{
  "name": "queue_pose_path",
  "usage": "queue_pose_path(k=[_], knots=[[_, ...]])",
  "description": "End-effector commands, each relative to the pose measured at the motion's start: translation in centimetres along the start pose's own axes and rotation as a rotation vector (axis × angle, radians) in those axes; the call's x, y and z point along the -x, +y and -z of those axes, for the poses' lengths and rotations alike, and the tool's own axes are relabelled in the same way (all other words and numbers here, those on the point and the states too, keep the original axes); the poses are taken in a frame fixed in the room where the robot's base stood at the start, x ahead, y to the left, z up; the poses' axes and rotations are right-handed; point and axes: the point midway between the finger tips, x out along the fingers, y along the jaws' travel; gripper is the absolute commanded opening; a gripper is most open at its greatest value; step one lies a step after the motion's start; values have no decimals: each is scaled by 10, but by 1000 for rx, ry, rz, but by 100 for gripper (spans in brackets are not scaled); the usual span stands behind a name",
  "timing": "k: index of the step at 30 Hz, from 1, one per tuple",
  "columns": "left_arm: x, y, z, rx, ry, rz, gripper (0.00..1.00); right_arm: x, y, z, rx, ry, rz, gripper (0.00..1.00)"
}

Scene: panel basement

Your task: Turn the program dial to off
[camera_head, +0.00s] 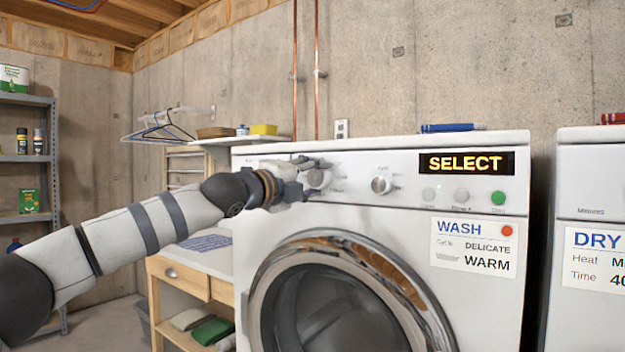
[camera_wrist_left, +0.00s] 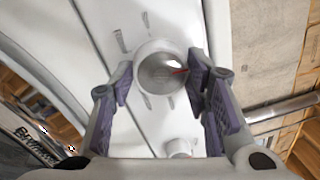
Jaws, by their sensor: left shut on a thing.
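The program dial (camera_head: 319,179) is a round white and silver knob on the left part of the washer's front panel (camera_head: 350,168). My left gripper (camera_head: 312,177) reaches it from the left, with a finger above and a finger below, shut on it. In the left wrist view the dial (camera_wrist_left: 158,70) sits between the purple-padded fingers of the left gripper (camera_wrist_left: 162,78). A red pointer mark on the dial faces the right of that view. The labels around it are too small to read. The washer's display (camera_head: 466,163) reads SELECT. My right gripper is not in view.
A second knob (camera_head: 381,185) and several buttons, one of them green (camera_head: 498,198), are right of the dial. The round washer door (camera_head: 340,290) is below. A dryer (camera_head: 592,230) stands to the right. A wooden table (camera_head: 180,285) stands left of the washer.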

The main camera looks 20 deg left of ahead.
Motion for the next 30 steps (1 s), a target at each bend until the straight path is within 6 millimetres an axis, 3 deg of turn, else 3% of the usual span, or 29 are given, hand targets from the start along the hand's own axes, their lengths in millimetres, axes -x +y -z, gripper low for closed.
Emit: queue_pose_path(k=[23, 24, 27, 30], knots=[[1, -4, -2, 102, -11, 5, 15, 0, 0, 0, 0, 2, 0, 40], [1, -4, -2, 102, -11, 5, 45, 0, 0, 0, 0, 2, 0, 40], [1, -4, -1, 101, -10, 5, 64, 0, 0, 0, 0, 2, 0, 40], [1, -3, -1, 101, -10, 3, 64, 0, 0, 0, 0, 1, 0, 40]])
